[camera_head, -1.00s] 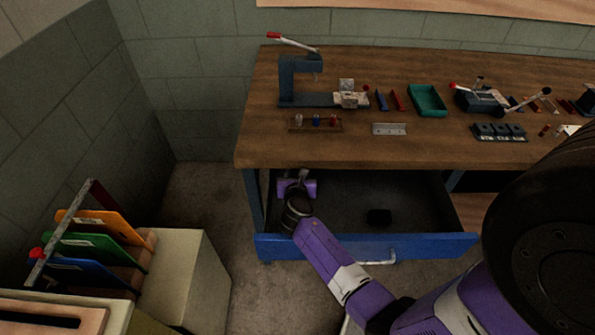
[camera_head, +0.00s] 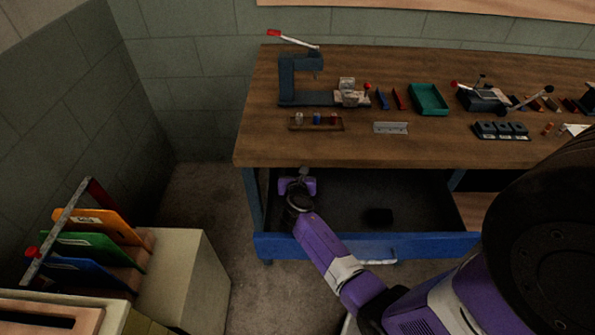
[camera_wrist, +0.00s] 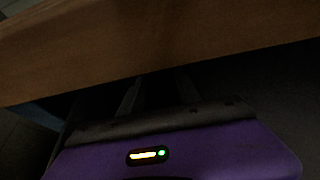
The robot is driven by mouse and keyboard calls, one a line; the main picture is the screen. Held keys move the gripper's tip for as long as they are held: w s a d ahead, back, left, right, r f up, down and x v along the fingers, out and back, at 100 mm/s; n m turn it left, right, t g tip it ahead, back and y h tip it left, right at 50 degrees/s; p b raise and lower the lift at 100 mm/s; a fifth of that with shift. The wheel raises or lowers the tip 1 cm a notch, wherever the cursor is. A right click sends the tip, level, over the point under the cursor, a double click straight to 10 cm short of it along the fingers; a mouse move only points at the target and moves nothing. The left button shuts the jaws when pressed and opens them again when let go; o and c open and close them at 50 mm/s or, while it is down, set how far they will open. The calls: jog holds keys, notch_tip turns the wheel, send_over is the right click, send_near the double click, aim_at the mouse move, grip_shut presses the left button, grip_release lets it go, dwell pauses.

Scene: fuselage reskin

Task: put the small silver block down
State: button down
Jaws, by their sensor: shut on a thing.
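My gripper (camera_head: 303,174) is low inside the left back part of the open blue drawer (camera_head: 370,245), close below the edge of the wooden bench top. In the wrist view its dark fingers (camera_wrist: 160,88) point in under the bench top. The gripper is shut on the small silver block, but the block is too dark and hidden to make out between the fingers. I cannot tell whether the block touches the drawer floor.
The bench top (camera_head: 300,148) overhangs the gripper closely. A dark object (camera_head: 378,216) lies in the drawer to the right; the floor around it is bare. On the bench stand a blue press (camera_head: 290,80), a green tray (camera_head: 428,99) and a silver bracket (camera_head: 390,128).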

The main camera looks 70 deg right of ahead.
jog(key=shift+a+f, duration=0.1)
jog(key=shift+f, duration=0.1)
jog(key=c, duration=0.8)
grip_release()
jog(key=shift+s+a+f, duration=0.1)
jog(key=shift+f, duration=0.1)
jog(key=shift+c, duration=0.2)
jog(key=shift+f, duration=0.1)
jog(key=shift+r+p, duration=0.35)
jog(key=shift+r, duration=0.05)
jog(key=r+p+v, duration=0.1)
jog(key=v, duration=1.1)
jog(key=shift+r, duration=0.1)
